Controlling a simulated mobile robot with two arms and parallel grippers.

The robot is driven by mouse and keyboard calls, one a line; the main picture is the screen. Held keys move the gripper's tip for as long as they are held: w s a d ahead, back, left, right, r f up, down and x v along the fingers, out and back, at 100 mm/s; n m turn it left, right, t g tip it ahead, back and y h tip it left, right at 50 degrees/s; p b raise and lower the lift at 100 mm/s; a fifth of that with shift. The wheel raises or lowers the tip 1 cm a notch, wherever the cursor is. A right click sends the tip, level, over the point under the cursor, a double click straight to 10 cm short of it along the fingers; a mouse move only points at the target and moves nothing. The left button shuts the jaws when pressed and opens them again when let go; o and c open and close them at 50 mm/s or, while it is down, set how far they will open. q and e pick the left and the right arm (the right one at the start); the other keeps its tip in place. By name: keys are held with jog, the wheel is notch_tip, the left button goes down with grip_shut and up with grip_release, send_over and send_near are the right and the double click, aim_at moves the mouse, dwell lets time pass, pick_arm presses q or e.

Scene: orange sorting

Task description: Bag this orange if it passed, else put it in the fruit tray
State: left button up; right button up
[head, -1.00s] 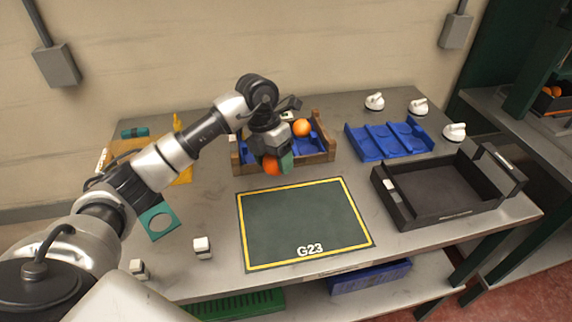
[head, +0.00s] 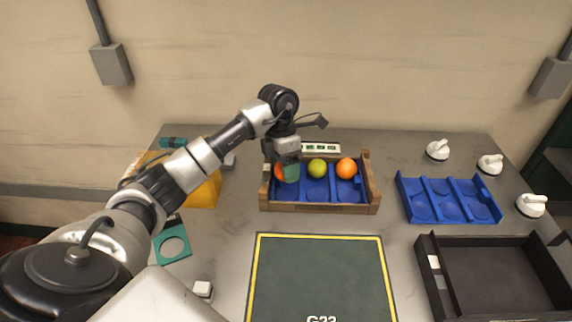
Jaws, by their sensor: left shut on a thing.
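The fingers hide much of the orange. A yellow-green fruit (head: 317,168) sits in the crate's middle, and another orange (head: 346,168) sits at its right. An empty blue tray with round hollows (head: 447,201) lies to the right. A yellow-orange bag-like item (head: 205,193) lies left, partly behind my arm. My right gripper is not in view.
A dark mat with a yellow border (head: 318,275) lies in front of the crate. A black open tray (head: 430,290) stands at front right. White knobbed objects (head: 438,150) line the right side. A teal ring plate (head: 173,245) and a white block (head: 203,290) are at left.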

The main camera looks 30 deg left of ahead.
pick_arm(q)
jog(key=x, duration=0.1)
jog(key=b+x, duration=0.1)
jog(key=x, duration=0.1)
jog(key=shift+w+a+f+b, duration=0.15)
jog(key=shift+w+a+b, duration=0.1)
jog(key=shift+b, duration=0.15)
jog(key=shift+a+b+x, duration=0.2)
jog(key=shift+b+x, duration=0.7)
jog(key=shift+x, duration=0.25)
jog(key=shift+w, duration=0.1)
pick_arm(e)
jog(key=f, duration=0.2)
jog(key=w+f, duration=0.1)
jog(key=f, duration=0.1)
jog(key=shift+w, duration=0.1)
pick_arm(q)
jog(key=o, duration=1.1)
jog(key=shift+c, duration=0.2)
jog(key=shift+f, duration=0.1)
jog(key=shift+o, duration=0.8)
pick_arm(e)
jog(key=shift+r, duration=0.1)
